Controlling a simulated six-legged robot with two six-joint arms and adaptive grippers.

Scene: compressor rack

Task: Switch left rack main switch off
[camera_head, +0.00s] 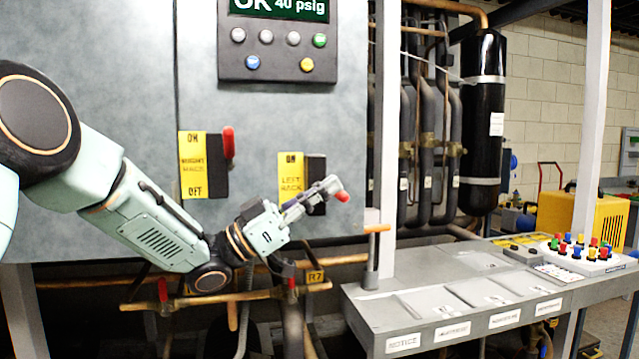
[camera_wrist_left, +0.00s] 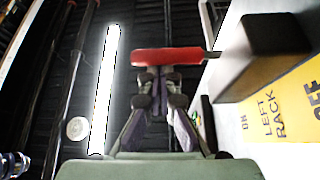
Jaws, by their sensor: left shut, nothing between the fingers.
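The left rack switch is a black box (camera_head: 316,170) beside a yellow label (camera_head: 290,172) that reads ON and LEFT RACK. Its lever has a red handle (camera_head: 343,196), low at the right of the box. My left gripper (camera_head: 327,186) is shut and empty, with its fingertips close at the handle. In the left wrist view the red handle (camera_wrist_left: 168,55) lies across just beyond the fingertips (camera_wrist_left: 160,78), and the black box (camera_wrist_left: 265,55) is at the right. Whether they touch I cannot tell. The gripper hides the label's lower part. My right gripper is not in view.
Another switch with a raised red handle (camera_head: 228,142) is at the left on the grey panel. A display with buttons (camera_head: 278,40) is above. Copper pipes (camera_head: 330,258) run below the panel, and a grey console (camera_head: 460,290) stands at the right.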

